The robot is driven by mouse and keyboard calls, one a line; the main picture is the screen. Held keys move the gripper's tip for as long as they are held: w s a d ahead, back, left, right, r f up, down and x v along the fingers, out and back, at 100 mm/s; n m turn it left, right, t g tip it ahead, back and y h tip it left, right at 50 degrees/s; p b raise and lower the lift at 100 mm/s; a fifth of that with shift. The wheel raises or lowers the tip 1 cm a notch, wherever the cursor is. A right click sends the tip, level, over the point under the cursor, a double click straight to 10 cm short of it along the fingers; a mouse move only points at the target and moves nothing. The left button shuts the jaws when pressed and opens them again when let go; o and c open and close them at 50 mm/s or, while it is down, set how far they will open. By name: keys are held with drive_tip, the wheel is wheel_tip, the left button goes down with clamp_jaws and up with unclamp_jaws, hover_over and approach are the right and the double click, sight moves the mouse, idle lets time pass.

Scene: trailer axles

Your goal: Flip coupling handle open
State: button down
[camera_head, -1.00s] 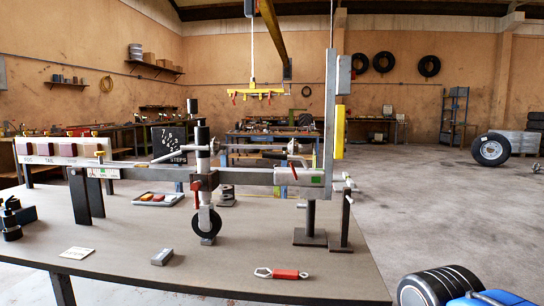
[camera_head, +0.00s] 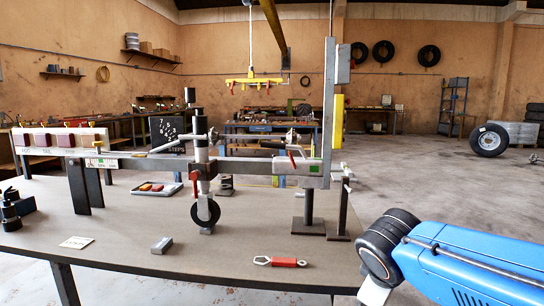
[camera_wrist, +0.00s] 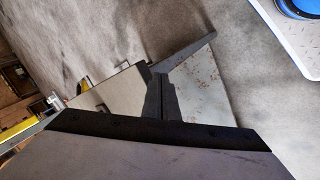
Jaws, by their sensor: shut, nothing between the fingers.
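A grey drawbar (camera_head: 245,167) lies level above the workbench, with a coupling (camera_head: 302,167) at its right end, near the grey upright post. A black-gripped lever (camera_head: 273,144) and a small red lever (camera_head: 292,159) show around the coupling. I cannot tell which is the coupling handle, or whether it is open. My blue arm is at the lower right of the head view, well clear of the coupling. My gripper (camera_wrist: 161,92) shows in the wrist view as dark fingers brought together with nothing between them. The wrist view does not clearly show the coupling.
A red-handled wrench (camera_head: 284,262) and a grey block (camera_head: 161,245) lie on the workbench (camera_head: 220,262). A jockey wheel (camera_head: 205,210) hangs under the drawbar. A yellow lifting frame (camera_head: 252,84) hangs behind. Open floor lies right of the bench.

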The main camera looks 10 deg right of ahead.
drive_tip(key=w+r+n+h, duration=0.1)
drive_tip(key=w+r+n, duration=0.1)
drive_tip(key=w, duration=0.1)
drive_tip(key=w+r+n+t+h, duration=0.1)
drive_tip(key=w+r+n, duration=0.1)
drive_tip(key=w, duration=0.1)
drive_tip(key=w+r+n+t, duration=0.1)
drive_tip(key=w+r+n, duration=0.1)
drive_tip(key=w, duration=0.1)
drive_tip(key=shift+w+d+r+n+h, duration=0.25)
drive_tip(key=shift+w+r+n+h, duration=0.05)
drive_tip(key=shift+w+r+h, duration=0.1)
drive_tip(key=w+a+r+n+t+h, duration=0.1)
drive_tip(key=w+a+r+n+t, duration=0.2)
drive_tip(key=w+r+n, duration=0.3)
drive_tip(key=n+t+y, duration=0.2)
drive_tip(key=n+t, duration=0.5)
drive_tip(key=n, duration=0.5)
approach(272, 160)
drive_tip(key=r, duration=0.1)
drive_tip(key=shift+r, duration=0.15)
drive_tip(key=x, duration=1)
drive_tip(key=shift+r, duration=0.15)
drive_tip(key=shift+r, duration=0.15)
